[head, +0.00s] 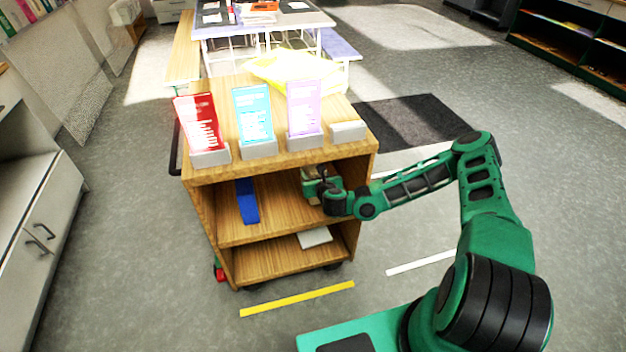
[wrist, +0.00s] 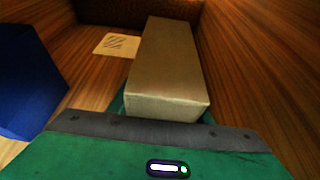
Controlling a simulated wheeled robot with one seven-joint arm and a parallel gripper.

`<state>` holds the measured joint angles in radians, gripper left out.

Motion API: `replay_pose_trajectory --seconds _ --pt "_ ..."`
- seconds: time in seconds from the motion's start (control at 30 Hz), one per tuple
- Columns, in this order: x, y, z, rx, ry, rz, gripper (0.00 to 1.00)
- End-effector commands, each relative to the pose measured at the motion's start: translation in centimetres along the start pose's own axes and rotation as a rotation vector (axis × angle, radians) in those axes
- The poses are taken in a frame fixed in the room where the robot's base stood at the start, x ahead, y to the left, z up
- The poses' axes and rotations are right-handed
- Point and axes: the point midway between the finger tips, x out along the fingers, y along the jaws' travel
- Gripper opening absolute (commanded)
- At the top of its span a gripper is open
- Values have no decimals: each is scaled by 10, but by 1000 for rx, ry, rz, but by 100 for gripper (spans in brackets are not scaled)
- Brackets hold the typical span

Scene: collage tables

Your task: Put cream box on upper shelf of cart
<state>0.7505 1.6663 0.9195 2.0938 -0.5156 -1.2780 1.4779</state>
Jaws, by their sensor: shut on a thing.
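The wooden cart (head: 280,165) stands in the middle of the head view, with a top and two shelves below it. My gripper (head: 313,187) reaches into the upper shelf (head: 262,228) from the right front. In the wrist view my gripper (wrist: 155,118) is shut on the cream box (wrist: 170,65), a long plain block pointing into the shelf. In the head view the box is mostly hidden by my gripper. I cannot tell whether the box touches the shelf board.
A blue object (head: 246,201) stands on the upper shelf to the left; it also shows in the wrist view (wrist: 28,80). A pale square marking (wrist: 115,44) lies behind it. A white item (head: 314,237) lies on the lower shelf. Leaflet holders (head: 258,149) line the cart top.

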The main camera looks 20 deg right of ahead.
Motion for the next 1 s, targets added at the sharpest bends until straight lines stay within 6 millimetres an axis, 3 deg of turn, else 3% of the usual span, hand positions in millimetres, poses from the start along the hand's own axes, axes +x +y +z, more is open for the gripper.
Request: replay_pose_trajectory --seconds 0.3,0.73,0.77,0.8,0.83,1.0 --pt "12 -13 -28 3 -1 -14 4" --pt "14 -15 -34 7 -1 -16 4" --pt "14 -15 -34 7 -1 -16 50" --pt "14 -15 -34 7 -1 -16 59" --pt "14 -15 -34 7 -1 -16 64" --pt "14 -15 -34 6 0 -16 64"
